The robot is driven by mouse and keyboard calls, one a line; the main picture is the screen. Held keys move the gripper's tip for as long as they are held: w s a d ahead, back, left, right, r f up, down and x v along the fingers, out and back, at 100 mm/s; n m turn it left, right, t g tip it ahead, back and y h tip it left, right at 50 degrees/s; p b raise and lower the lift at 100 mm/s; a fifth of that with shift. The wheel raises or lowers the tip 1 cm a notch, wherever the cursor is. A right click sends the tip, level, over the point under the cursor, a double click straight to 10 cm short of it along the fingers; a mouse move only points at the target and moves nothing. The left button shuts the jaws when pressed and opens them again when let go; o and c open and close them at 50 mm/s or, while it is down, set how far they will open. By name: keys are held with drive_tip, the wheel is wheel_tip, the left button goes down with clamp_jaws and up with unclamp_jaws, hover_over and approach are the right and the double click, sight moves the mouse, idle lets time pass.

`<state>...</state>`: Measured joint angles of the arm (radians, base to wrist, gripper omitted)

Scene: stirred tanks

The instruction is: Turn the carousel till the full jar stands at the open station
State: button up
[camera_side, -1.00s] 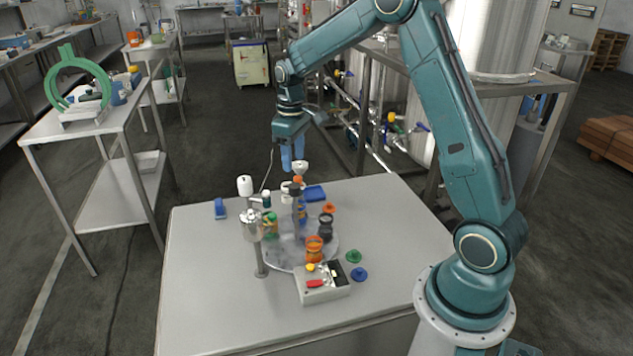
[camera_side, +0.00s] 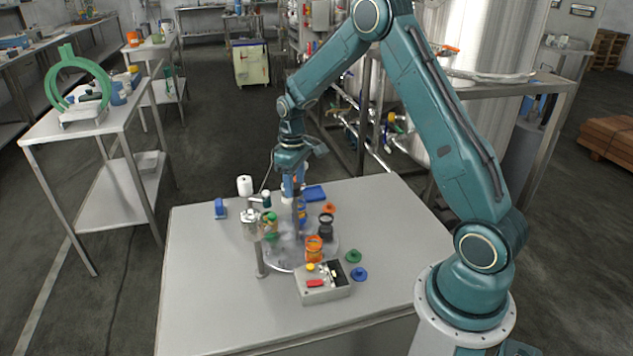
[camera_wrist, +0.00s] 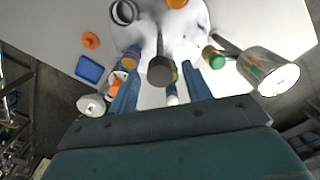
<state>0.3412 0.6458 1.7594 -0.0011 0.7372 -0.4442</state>
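The carousel, a pale round disc (camera_side: 284,262), lies on the table with several jars around a dark centre post (camera_side: 297,217). An orange jar (camera_side: 314,249) is at its front, a black jar (camera_side: 325,227) at its right and a green-topped jar (camera_side: 270,225) at its left. A blue-and-yellow jar (camera_wrist: 130,58) is at the back. Which jar is full I cannot tell. My gripper (camera_side: 295,192) points down above the carousel's back. In the wrist view its blue fingers (camera_wrist: 160,92) are apart, with the post's knob (camera_wrist: 160,70) seen between them. I see nothing held.
A steel vessel (camera_side: 252,226) on a stand rises at the left edge of the carousel. A control box (camera_side: 322,288) stands in front. Green (camera_side: 353,256) and blue (camera_side: 359,274) lids lie right. A blue tray (camera_side: 315,193) lies behind. The table's right part is clear.

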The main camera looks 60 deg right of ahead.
clamp_jaws()
drive_tip(key=shift+n, duration=5.4)
drive_tip(key=shift+w+n, duration=0.1)
drive_tip(key=shift+n, duration=1.7)
drive_tip(key=shift+o, duration=0.7)
unclamp_jaws()
